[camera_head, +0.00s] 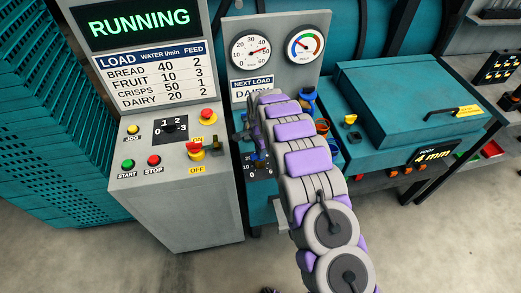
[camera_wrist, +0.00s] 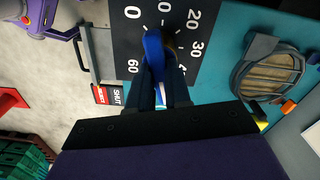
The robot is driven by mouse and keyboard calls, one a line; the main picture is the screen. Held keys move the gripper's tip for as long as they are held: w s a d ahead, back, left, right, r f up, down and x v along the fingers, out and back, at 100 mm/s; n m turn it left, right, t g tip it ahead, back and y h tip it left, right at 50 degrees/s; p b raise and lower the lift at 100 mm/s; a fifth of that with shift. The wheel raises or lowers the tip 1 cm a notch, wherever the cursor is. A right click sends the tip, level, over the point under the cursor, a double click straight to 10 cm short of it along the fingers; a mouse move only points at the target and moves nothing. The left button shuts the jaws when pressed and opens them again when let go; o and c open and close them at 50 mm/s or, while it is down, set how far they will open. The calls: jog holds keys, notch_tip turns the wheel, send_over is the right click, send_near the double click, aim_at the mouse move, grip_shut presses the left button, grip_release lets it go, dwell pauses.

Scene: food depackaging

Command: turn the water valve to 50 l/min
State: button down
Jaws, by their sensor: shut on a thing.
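The blue valve handle (camera_wrist: 153,45) stands over a black dial plate (camera_wrist: 121,36) with white numbers in the wrist view. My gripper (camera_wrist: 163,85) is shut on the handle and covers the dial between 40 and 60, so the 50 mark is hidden. The handle's held end lies toward that covered stretch. In the head view my gripper (camera_head: 259,157) is at the valve plate (camera_head: 261,172), largely hidden by my wrist and arm. The flow gauge (camera_head: 250,50) above has its red needle pointing right, close to 50.
The load table (camera_head: 153,74) lists crisps at 50, under a RUNNING screen (camera_head: 139,20). A second gauge (camera_head: 305,45) is beside the flow gauge. The control box (camera_head: 180,195), with a red and yellow switch (camera_head: 195,150), stands left of my arm. A teal machine (camera_head: 400,95) stands right.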

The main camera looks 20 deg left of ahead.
jog(key=shift+s+a+m, duration=0.1)
jog(key=shift+a+m, duration=0.05)
jog(key=shift+m, duration=2.05)
jog(key=shift+r, duration=0.1)
jog(key=c, duration=1.3)
grip_release()
jog(key=shift+a, duration=0.1)
jog(key=shift+c, duration=0.2)
jog(key=shift+o, duration=1.4)
jog(key=shift+a, duration=0.1)
jog(key=shift+d+r, duration=0.25)
jog(key=shift+r, duration=0.05)
notch_tip(320, 180, up, 16)
jog(key=p, duration=0.1)
jog(key=shift+a+r, duration=0.2)
jog(key=shift+a, duration=0.1)
